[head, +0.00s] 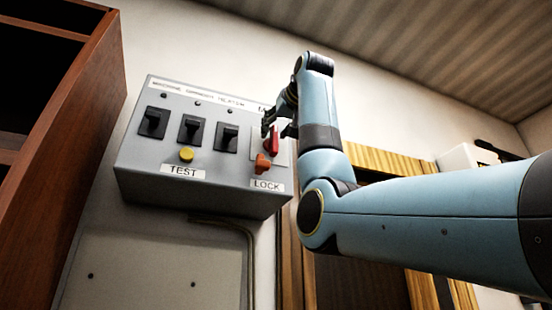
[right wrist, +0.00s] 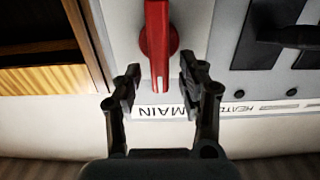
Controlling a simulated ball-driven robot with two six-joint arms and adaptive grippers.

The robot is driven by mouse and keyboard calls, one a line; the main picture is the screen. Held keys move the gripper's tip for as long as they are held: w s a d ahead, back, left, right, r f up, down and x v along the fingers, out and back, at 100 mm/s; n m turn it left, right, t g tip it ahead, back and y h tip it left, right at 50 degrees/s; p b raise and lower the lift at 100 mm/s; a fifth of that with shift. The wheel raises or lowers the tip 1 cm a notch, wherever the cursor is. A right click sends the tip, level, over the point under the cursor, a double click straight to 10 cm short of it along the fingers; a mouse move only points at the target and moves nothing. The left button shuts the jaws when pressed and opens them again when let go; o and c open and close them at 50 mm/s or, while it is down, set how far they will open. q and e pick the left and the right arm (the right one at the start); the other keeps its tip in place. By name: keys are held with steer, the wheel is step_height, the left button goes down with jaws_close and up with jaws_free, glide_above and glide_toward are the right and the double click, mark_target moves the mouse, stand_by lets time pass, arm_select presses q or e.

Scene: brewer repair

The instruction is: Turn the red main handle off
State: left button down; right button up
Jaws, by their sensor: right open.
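The red main handle (head: 272,142) is on the right part of a grey switch box, partly hidden by my right gripper (head: 278,122) in the head view. In the right wrist view the handle (right wrist: 157,45) runs up and down the picture, with its lower end between the fingertips of my right gripper (right wrist: 160,76). The gripper is open, one finger on each side of the handle, with visible gaps in the picture. Whether the fingers are level with the handle in depth is unclear. My left gripper is not in view.
The grey box (head: 205,188) carries several black switches, a yellow test button (head: 187,154) and an orange lock piece (head: 262,162) just below the handle. A MAIN label (right wrist: 165,112) sits by the handle's end. A brown cabinet (head: 75,120) stands at left.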

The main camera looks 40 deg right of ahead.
steer(key=shift+w, duration=0.1)
steer(key=shift+c, duration=1.1)
jaws_close()
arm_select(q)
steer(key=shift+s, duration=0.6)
